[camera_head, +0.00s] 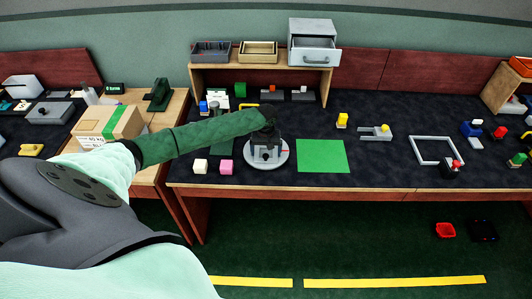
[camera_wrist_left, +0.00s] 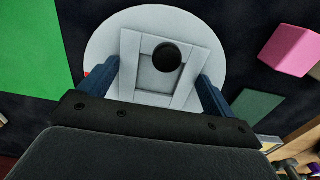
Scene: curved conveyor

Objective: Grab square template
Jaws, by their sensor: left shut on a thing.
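A light grey square template (camera_wrist_left: 150,78) lies on a round grey disc (camera_wrist_left: 101,42) in the left wrist view. It has raised edges and a round black spot near its middle. My left gripper (camera_wrist_left: 158,72) points down at it, with one dark blue finger on each side, shut on the square template. In the head view my left gripper (camera_head: 266,152) is over the round disc (camera_head: 281,163) near the table's front, and it hides most of the square template there. My right gripper is not in view.
A green mat (camera_head: 321,156) lies right of the disc. White (camera_head: 200,166) and pink (camera_head: 226,167) blocks stand left of it. A grey square frame (camera_head: 418,151) lies further right. A wooden shelf (camera_head: 262,66) with trays and a drawer box (camera_head: 313,47) stands behind.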

